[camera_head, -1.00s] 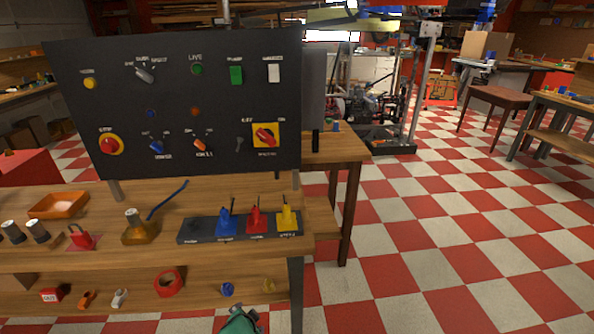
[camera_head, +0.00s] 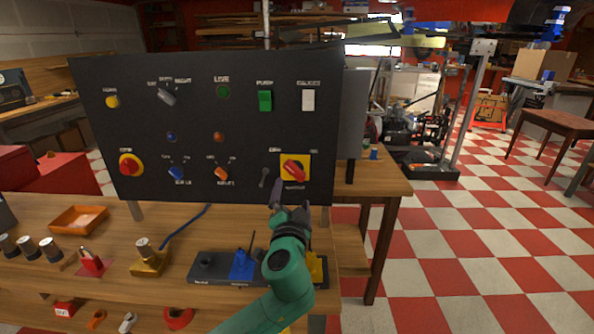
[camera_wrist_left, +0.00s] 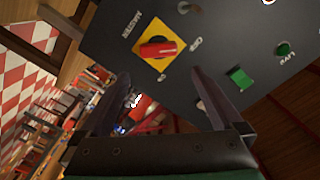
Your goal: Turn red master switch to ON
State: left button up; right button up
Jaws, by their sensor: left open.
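The red master switch (camera_head: 294,170) is a red rotary handle on a yellow square plate at the lower right of the black panel (camera_head: 200,110). Its handle lies tilted in the head view. In the left wrist view the switch (camera_wrist_left: 158,49) shows above the jaws, on its yellow plate with a label beside it. My left gripper (camera_head: 290,208) is just below the switch in the head view, apart from it. In the left wrist view its two fingers (camera_wrist_left: 163,100) are spread with nothing between them. My right gripper is not in view.
The panel also carries a red stop knob (camera_head: 131,165), a green push button (camera_head: 265,100), a white switch (camera_head: 308,100) and several small knobs. On the bench below are an orange tray (camera_head: 78,219), a brass padlock-like block (camera_head: 149,260) and a dark rack (camera_head: 207,267).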

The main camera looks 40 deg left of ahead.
aim_at(295, 174)
pick_arm(q)
jog(key=p+x, duration=0.2)
jog(key=x, duration=0.9)
jog(key=shift+w+a+f, duration=0.1)
jog(key=shift+w+a, duration=0.1)
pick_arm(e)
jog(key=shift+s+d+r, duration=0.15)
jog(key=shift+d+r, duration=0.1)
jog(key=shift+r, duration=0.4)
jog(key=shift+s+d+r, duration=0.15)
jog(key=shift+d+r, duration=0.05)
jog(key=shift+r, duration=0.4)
pick_arm(q)
jog(key=c, duration=1)
jog(key=shift+f, duration=0.1)
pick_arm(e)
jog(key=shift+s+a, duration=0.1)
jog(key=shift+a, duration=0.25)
